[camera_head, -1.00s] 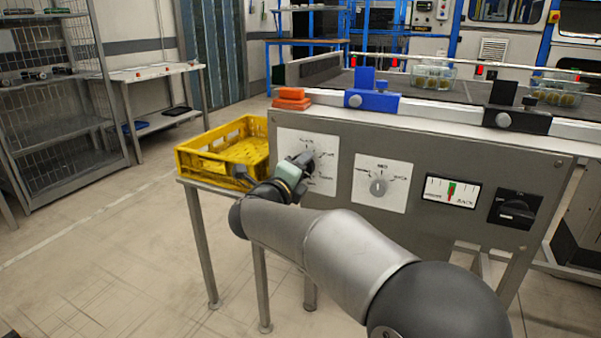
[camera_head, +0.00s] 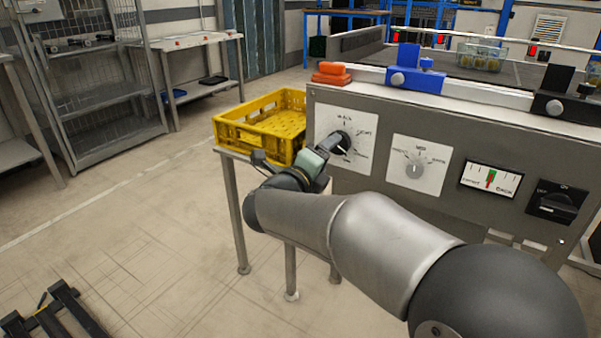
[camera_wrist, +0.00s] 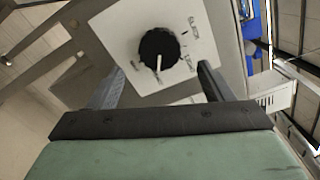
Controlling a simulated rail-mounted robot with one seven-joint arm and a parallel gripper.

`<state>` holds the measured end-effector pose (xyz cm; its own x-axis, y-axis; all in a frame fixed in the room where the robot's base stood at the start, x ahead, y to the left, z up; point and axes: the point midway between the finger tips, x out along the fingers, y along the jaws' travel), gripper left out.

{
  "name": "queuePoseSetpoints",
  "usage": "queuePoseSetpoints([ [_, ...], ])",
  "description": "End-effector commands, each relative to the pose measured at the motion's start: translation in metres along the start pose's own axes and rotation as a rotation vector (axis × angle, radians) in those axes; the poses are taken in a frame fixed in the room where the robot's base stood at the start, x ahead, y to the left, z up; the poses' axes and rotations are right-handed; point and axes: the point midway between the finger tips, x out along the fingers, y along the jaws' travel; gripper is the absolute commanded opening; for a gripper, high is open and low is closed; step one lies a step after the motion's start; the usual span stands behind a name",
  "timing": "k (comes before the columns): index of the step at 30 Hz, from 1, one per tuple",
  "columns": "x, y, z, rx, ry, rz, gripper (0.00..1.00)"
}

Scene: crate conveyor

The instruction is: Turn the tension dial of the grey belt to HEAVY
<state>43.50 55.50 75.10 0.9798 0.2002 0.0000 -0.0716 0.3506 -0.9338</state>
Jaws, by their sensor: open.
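A round black dial (camera_head: 342,142) with a white pointer sits on a white plate (camera_head: 362,122) at the left end of the grey front panel. In the wrist view, the dial (camera_wrist: 159,47) is just beyond my fingertips, centred between them. Its pointer aims toward the bottom of that picture, at a label too blurred to read. My gripper (camera_head: 327,150) is open and empty, facing the dial, with a finger on each side of its line and apparently apart from it. It partly hides the plate's lower left in the head view. The grey belt (camera_head: 512,77) runs behind the panel.
A yellow crate (camera_head: 232,131) stands close to the left. Orange blocks (camera_head: 332,74) and a blue clamp (camera_head: 412,78) sit on the rail above. The floor at left is mostly clear.

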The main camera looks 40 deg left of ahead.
Motion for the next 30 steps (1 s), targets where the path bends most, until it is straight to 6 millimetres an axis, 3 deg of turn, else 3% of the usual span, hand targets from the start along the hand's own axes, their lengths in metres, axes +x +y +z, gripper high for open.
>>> queuePoseSetpoints([
  [9,-0.077,-0.003,0.002,0.000,-0.003,0.001,0.74],
  [15,-0.105,-0.001,0.001,-0.001,-0.001,0.001,0.74],
  [30,-0.114,0.000,0.000,0.001,0.000,0.000,0.74],
])
